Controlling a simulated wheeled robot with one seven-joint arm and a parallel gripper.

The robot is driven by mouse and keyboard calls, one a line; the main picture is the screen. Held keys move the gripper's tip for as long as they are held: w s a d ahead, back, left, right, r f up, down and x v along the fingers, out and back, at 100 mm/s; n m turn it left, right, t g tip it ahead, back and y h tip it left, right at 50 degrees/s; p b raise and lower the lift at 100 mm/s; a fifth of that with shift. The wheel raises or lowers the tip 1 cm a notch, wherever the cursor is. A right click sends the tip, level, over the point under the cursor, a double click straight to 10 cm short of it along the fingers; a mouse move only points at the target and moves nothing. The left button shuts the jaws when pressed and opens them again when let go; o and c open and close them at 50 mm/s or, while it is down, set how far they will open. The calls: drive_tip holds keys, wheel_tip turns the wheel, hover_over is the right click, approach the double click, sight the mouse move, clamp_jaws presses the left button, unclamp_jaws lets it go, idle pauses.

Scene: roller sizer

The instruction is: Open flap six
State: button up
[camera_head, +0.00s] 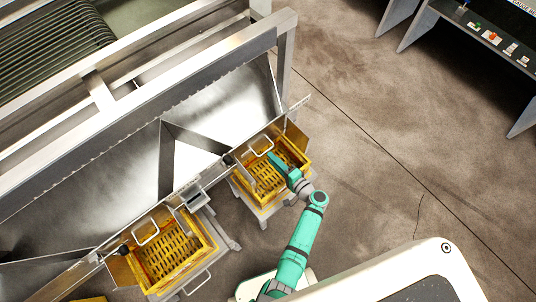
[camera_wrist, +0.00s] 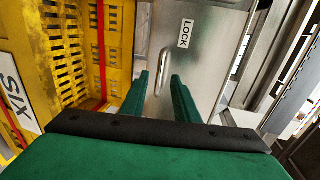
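Flap six is a bare metal plate (camera_wrist: 215,75) that fills the middle of the wrist view, with a "LOCK" label on it. Its bar handle (camera_wrist: 179,62) stands out from the plate; the handle also shows in the head view (camera_head: 262,151) at the back of the right-hand yellow crate. My gripper (camera_wrist: 159,78) has its two green fingers apart. The handle appears between and beyond the fingertips; contact cannot be told. In the head view, my gripper (camera_head: 272,157) is over the right-hand crate. Flap six appears shut.
The yellow crate (camera_wrist: 75,100) with the "SIX" label (camera_wrist: 15,100) is close on the left in the wrist view. Another yellow crate (camera_head: 208,237) stands lower left. The metal chute (camera_head: 130,150) lies behind. The floor at right is clear up to a dark bench (camera_head: 480,45).

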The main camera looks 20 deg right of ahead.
sight(264, 144)
drive_tip(key=shift+x, duration=2.05)
clamp_jaws()
